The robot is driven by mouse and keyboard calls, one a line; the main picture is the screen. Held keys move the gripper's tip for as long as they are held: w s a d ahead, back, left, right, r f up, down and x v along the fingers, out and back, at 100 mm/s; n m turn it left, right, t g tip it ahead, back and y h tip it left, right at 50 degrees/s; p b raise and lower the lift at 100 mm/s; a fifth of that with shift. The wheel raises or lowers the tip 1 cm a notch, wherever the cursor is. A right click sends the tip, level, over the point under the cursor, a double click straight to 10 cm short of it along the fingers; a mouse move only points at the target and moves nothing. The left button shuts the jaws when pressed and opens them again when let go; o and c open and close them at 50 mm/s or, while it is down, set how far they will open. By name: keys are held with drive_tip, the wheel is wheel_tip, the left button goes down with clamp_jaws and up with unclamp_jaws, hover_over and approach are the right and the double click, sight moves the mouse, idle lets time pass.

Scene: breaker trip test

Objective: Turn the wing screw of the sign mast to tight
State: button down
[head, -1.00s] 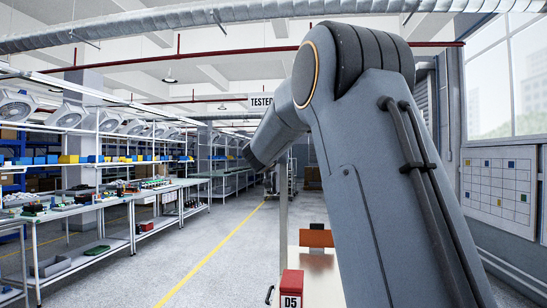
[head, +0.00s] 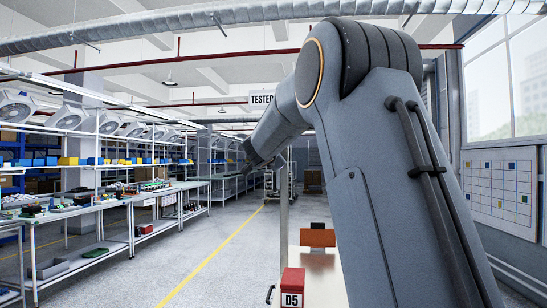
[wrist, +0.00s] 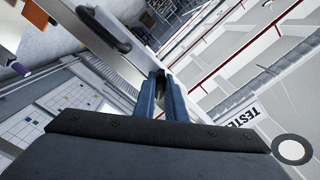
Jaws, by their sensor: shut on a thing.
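The sign mast (head: 283,215) is a thin grey upright post in the head view, partly behind my arm. Its white sign (head: 261,99) reads "TESTED", with its right end covered by my arm; the lettering also shows in the wrist view (wrist: 243,114). In the wrist view the mast is a pale bar (wrist: 193,118) running diagonally behind my fingers. My gripper (wrist: 160,82) is shut on a small dark piece between its bluish fingertips, at the mast. This looks like the wing screw (wrist: 160,80), mostly hidden by the fingers. I cannot tell its turn angle.
A red box marked D5 (head: 291,287) and an orange-brown block (head: 317,238) sit on a pale surface below the mast. A black handle (wrist: 104,28) lies near the mast in the wrist view. Benches (head: 110,205) line the left; the floor between is clear.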

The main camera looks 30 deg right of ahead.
drive_tip(key=m+b, duration=0.3)
drive_tip(key=m, duration=0.3)
drive_tip(key=shift+m, duration=0.3)
drive_tip(key=m+b, duration=0.3)
drive_tip(key=m, duration=0.3)
drive_tip(key=shift+b, duration=0.3)
drive_tip(key=m+b, duration=0.3)
drive_tip(key=m, duration=0.3)
drive_tip(key=shift+m+b, duration=0.3)
drive_tip(key=shift+b, duration=0.05)
drive_tip(key=m+b, duration=0.3)
drive_tip(key=m, duration=0.3)
drive_tip(key=c, duration=1.8)
unclamp_jaws()
drive_tip(key=shift+r, duration=0.1)
drive_tip(key=shift+s, duration=0.15)
